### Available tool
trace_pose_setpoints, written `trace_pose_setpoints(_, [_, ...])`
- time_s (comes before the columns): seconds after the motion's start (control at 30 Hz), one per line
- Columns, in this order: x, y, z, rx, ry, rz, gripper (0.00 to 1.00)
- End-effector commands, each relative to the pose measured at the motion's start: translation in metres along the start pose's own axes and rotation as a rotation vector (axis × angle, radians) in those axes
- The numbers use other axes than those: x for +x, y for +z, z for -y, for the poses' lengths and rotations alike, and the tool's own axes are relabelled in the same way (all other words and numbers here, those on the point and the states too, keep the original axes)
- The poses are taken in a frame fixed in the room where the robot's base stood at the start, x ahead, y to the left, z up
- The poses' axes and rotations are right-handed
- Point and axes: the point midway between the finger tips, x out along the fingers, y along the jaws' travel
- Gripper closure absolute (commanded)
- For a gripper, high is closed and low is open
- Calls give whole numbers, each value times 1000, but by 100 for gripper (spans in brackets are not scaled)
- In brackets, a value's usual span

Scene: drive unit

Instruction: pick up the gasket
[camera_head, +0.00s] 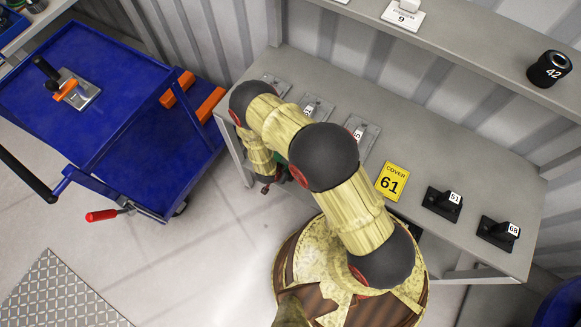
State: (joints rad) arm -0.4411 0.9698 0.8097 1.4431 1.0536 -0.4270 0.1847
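I cannot pick out the gasket for certain. On the grey table (450,165) lie several flat grey plates, one of them a labelled plate (317,107) at the back left and another a labelled plate (365,132) beside my arm. To the right are a yellow plate (391,181) marked "COVER 61", a black part (440,204) labelled 51 and a black part (496,233) labelled 58. My gripper (274,181) hangs by the table's front left edge, mostly hidden by my arm. Its fingers are too small and covered to read.
A blue cart (110,50) stands at the left, carrying a metal plate (84,98) with a black and orange tool. A shelf (460,60) over the table holds a black cylinder (548,69) marked 42 and a white label card (403,16). Floor is clear between cart and table.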

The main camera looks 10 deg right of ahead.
Motion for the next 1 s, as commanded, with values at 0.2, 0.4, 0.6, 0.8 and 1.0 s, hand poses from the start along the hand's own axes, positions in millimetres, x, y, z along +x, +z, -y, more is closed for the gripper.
trace_pose_setpoints(0.2, [0, 0, 0, 0, 0, 0, 66])
trace_pose_setpoints(0.4, [0, 0, 0, 0, 0, 0, 78])
trace_pose_setpoints(0.6, [0, 0, 0, 0, 0, 0, 89])
trace_pose_setpoints(0.8, [0, 0, 0, 0, 0, 0, 100])
trace_pose_setpoints(1.0, [0, 0, 0, 0, 0, 0, 100])
